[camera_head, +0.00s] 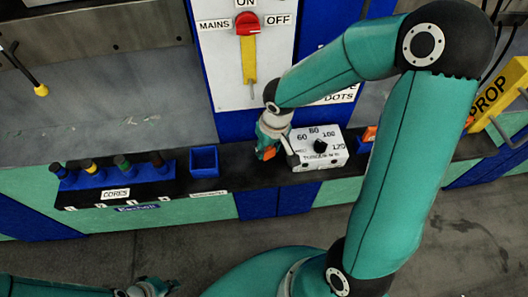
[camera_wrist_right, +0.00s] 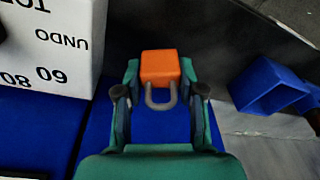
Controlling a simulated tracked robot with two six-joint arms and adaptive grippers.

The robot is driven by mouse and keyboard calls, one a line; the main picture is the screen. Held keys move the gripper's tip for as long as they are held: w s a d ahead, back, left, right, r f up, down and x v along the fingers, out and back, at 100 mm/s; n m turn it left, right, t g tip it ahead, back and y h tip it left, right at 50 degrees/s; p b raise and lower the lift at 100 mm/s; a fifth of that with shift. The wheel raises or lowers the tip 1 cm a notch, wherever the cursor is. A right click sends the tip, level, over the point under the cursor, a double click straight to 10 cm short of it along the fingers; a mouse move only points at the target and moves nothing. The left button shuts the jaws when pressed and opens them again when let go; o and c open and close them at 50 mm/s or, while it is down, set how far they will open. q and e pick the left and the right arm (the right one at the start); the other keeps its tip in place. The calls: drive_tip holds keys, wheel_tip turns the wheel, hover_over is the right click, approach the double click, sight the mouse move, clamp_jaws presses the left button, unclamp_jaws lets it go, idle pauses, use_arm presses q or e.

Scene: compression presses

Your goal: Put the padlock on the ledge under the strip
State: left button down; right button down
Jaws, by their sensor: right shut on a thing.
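The padlock (camera_wrist_right: 160,67) has an orange body and a grey shackle. My right gripper (camera_head: 268,152) is shut on it, and in the right wrist view one finger is on each side of the body. In the head view the gripper is over the dark ledge (camera_head: 233,178), between a blue bin and a white dial box.
The white dial box (camera_head: 318,158) is close to the right of my right gripper. The blue bin (camera_head: 204,162) stands to the left, with a blue rack (camera_head: 113,179) of several knobs beyond it. An upright panel with a red switch (camera_head: 247,24) and yellow strip (camera_head: 249,68) rises behind.

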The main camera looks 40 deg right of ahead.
drive_tip(key=shift+f, duration=0.85)
drive_tip(key=shift+w+d+f, duration=0.1)
drive_tip(key=shift+w, duration=0.05)
drive_tip(key=shift+f, duration=0.15)
drive_tip(key=c, duration=0.7)
unclamp_jaws()
